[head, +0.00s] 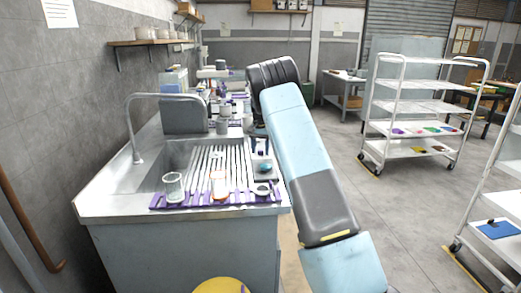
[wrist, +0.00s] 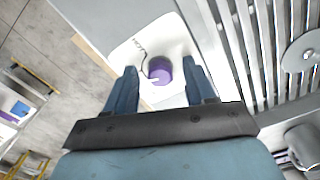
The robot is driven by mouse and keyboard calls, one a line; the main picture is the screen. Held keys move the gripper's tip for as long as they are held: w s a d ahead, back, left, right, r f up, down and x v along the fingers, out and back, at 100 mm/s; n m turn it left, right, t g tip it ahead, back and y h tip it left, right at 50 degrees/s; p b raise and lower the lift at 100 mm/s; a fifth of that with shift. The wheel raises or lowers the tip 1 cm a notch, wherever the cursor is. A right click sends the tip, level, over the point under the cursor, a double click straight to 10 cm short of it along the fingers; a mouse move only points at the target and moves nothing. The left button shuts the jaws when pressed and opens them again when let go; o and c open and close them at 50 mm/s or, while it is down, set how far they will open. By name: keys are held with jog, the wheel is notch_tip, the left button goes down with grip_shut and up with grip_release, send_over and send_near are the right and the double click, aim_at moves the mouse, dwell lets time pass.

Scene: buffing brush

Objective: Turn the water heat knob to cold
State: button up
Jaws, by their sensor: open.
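The plate has small dark marks that I cannot read. My gripper (wrist: 159,66) is open, with its two blue fingers on either side of the knob; I cannot tell whether they touch it. In the head view the white plate (head: 264,176) is at the counter's right edge, beside my arm. My gripper is largely hidden behind my arm there.
Open floor and a white shelf cart (head: 412,109) are to the right.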

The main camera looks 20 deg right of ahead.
grip_shut()
dwell(0.6)
jog(key=n, duration=0.5)
jog(key=shift+d+n, duration=0.1)
jog(key=shift+n, duration=0.3)
jog(key=n, duration=0.5)
jog(key=shift+n, duration=0.7)
grip_release()
